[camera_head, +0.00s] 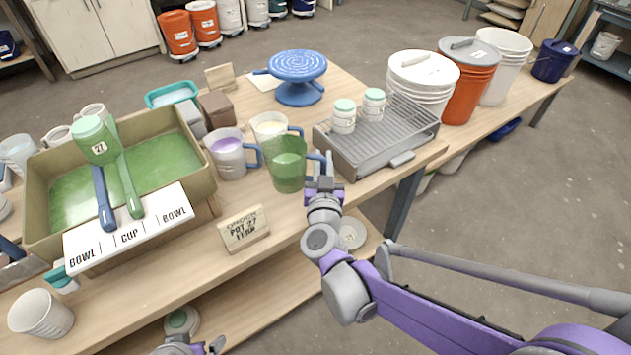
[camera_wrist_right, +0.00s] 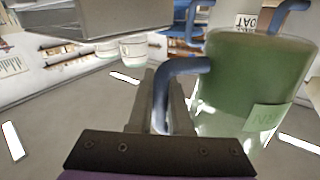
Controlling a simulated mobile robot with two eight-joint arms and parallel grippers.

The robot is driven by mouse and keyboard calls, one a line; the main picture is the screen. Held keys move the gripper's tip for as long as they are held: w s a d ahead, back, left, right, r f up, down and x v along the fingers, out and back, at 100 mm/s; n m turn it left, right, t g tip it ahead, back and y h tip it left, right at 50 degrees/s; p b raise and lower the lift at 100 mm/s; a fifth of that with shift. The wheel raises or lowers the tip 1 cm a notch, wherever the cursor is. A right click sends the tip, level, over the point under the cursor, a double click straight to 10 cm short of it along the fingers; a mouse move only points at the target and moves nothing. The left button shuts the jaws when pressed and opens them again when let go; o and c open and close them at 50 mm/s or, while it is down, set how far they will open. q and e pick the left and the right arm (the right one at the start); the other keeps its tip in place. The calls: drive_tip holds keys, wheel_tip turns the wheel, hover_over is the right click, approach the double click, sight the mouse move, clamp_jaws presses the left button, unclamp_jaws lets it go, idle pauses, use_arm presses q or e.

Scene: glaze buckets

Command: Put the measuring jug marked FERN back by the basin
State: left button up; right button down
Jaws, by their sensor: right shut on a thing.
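The green measuring jug (camera_head: 288,165) stands out near the table's front edge, right of the basin. In the right wrist view the jug (camera_wrist_right: 245,85) shows a label ending in "RN". My right gripper (camera_head: 323,185) is shut on its blue handle (camera_wrist_right: 184,68). The jug looks upright; I cannot tell whether its base touches the table. The olive basin (camera_head: 36,205) with green glaze is at the left of the table. My left gripper (camera_head: 188,347) is partly cut off at the bottom edge, and its fingers are unclear.
A jug with purple glaze (camera_head: 229,158) and one with cream glaze (camera_head: 268,125) stand close behind the green jug. A small sign (camera_head: 243,229) stands in front. A grey rack tray (camera_head: 360,162) with two white jars is to the right. A blue turntable (camera_head: 297,68) is behind.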

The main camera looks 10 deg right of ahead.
wheel_tip(320, 180, down, 5)
drive_tip(key=shift+f+b, duration=0.1)
drive_tip(key=shift+b, duration=0.65)
drive_tip(key=shift+f, duration=0.15)
drive_tip(key=c, duration=0.8)
unclamp_jaws()
drive_tip(key=shift+c, duration=0.2)
drive_tip(key=shift+r, duration=0.2)
